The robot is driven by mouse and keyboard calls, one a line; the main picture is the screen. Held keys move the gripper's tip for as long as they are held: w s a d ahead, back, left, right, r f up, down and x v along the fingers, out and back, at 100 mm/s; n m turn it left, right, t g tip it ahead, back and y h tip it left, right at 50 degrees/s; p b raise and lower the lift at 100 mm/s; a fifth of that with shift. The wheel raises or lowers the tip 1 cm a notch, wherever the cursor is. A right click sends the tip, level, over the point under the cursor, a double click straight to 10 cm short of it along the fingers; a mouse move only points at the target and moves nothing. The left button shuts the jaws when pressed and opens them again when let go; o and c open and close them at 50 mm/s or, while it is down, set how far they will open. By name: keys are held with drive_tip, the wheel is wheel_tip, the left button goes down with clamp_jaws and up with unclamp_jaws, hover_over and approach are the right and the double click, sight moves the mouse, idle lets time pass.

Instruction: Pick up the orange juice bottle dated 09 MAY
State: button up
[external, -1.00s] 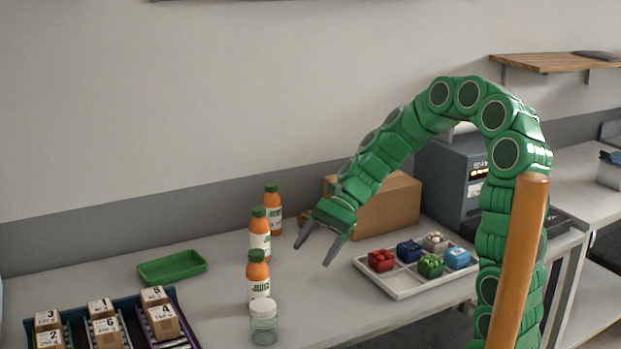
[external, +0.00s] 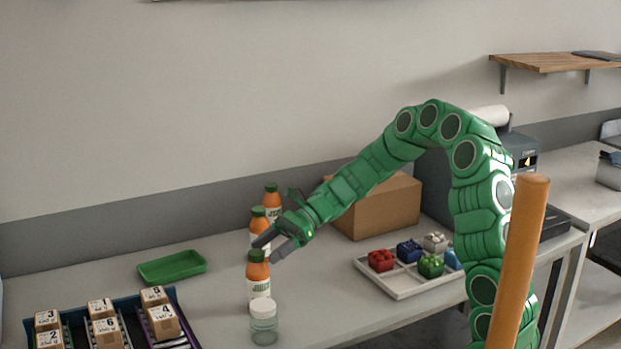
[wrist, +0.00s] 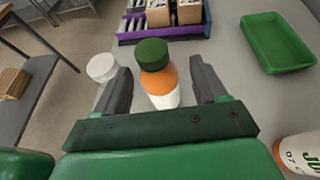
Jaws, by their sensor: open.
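Three orange juice bottles with dark green caps stand in a row in the external view: front (external: 259,281), middle (external: 256,227) and back (external: 271,197). My gripper (external: 268,247) is open at the front bottle's cap. In the wrist view, a bottle (wrist: 158,80) stands between my open fingers (wrist: 160,86), with a visible gap on each side. I cannot read the date on the bottle between my fingers. My gripper partly hides the middle bottle.
A clear jar with a white lid (external: 264,322) stands close in front of the front bottle. A green tray (external: 172,267) and a rack of numbered boxes (external: 104,322) are to the left. A divided white tray (external: 392,284) and a cardboard box (external: 385,208) are to the right.

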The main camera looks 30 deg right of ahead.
sight(251, 260)
drive_tip(key=shift+s+r+x, duration=0.15)
drive_tip(key=shift+x, duration=0.9)
drive_tip(key=shift+s+r+x, duration=0.15)
drive_tip(key=shift+x, duration=0.85)
drive_tip(key=shift+s+r+x, duration=0.1)
drive_tip(key=shift+r+x, duration=0.05)
drive_tip(key=shift+x, duration=0.9)
drive_tip(key=shift+a, duration=0.1)
clamp_jaws()
